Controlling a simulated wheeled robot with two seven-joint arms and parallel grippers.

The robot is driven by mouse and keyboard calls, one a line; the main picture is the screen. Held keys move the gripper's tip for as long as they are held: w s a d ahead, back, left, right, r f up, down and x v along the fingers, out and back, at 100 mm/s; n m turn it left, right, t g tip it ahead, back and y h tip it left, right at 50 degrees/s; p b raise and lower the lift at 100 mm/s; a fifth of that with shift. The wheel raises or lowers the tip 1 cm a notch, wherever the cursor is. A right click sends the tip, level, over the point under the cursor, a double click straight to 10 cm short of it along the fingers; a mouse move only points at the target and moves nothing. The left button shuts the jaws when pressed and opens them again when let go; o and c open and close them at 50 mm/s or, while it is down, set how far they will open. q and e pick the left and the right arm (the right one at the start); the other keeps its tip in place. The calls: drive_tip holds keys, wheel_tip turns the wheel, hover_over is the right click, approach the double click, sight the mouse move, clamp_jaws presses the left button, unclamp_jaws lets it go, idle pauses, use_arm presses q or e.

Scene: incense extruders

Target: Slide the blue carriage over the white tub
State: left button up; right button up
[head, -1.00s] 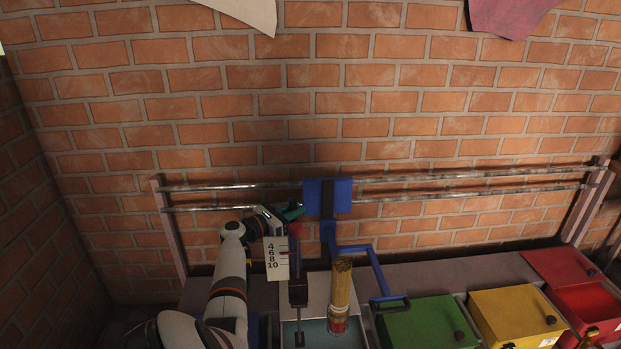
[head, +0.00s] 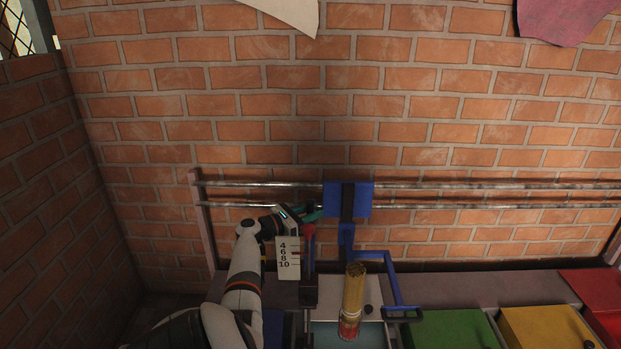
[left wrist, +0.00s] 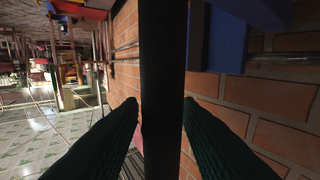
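The blue carriage (head: 364,200) sits on two metal rails along the brick wall. A blue crank arm (head: 390,278) and a gold tube (head: 353,285) hang below it. The tube's lower end is above the white tub (head: 393,338), whose inside looks teal. My left gripper (head: 312,215) is at the carriage's left side. In the left wrist view, its fingers closely flank a dark upright bar (left wrist: 163,60) and seem shut on it; the blue carriage (left wrist: 225,40) shows beyond. My right gripper is not in view.
A number card (head: 288,258) hangs left of the tube. Green (head: 450,330), yellow (head: 545,328) and red (head: 598,283) boxes stand right of the tub. The rails (head: 500,186) continue clear to the right.

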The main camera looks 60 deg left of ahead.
use_arm(q)
drive_tip(key=shift+o, duration=0.7)
drive_tip(key=shift+s, duration=0.35)
drive_tip(key=s, duration=0.6)
drive_tip(key=shift+s+d+p, duration=0.2)
drive_tip(key=shift+s+p, duration=0.2)
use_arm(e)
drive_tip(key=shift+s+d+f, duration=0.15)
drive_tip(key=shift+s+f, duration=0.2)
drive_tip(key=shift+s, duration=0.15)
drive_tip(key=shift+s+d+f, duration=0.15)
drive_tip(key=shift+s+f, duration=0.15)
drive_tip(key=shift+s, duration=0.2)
